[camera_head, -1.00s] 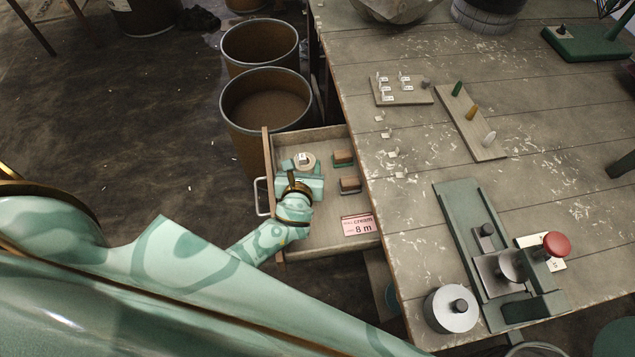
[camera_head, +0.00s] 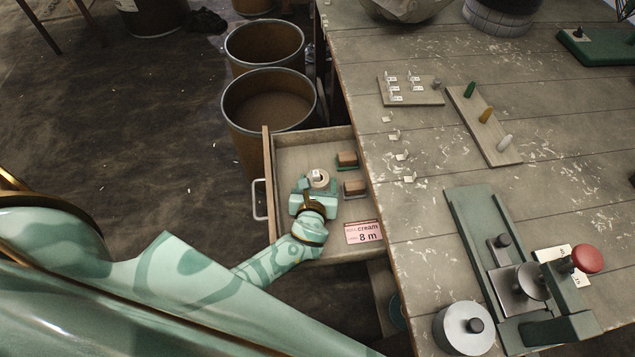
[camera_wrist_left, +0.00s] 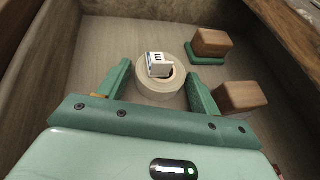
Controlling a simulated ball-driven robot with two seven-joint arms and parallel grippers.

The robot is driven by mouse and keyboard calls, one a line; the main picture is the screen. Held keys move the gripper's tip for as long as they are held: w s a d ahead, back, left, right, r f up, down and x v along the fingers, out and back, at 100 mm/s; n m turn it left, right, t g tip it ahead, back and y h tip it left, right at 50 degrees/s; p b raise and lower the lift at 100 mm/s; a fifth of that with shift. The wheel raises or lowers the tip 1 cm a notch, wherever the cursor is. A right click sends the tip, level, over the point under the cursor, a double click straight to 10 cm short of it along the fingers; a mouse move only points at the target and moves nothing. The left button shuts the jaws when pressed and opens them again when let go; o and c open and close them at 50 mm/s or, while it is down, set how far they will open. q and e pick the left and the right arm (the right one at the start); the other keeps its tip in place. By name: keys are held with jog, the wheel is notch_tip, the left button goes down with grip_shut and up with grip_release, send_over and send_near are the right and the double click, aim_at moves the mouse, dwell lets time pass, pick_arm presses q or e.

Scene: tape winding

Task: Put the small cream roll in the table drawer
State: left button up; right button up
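The small cream roll (camera_head: 319,181) with a white tag on top is inside the open table drawer (camera_head: 300,148). The left wrist view shows the roll (camera_wrist_left: 160,93) between the two fingers of my left gripper (camera_wrist_left: 160,82). I cannot tell whether the roll's underside touches the drawer floor. My right gripper is not in view.
Two wood-topped blocks (camera_head: 347,160) (camera_head: 355,188) sit in the drawer to the right of the roll. Brown drums (camera_head: 268,110) stand behind the drawer. The table (camera_head: 440,150) carries peg boards and a green device with a red knob (camera_head: 587,258).

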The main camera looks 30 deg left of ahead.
pick_arm(q)
jog(key=shift+o, duration=0.2)
jog(key=shift+r, duration=0.25)
jog(key=shift+s+d+r+p, duration=0.2)
jog(key=shift+s+p, duration=0.1)
jog(key=shift+p, duration=0.1)
jog(key=p+v, duration=0.2)
jog(key=v, duration=0.4)
jog(key=shift+s, duration=0.35)
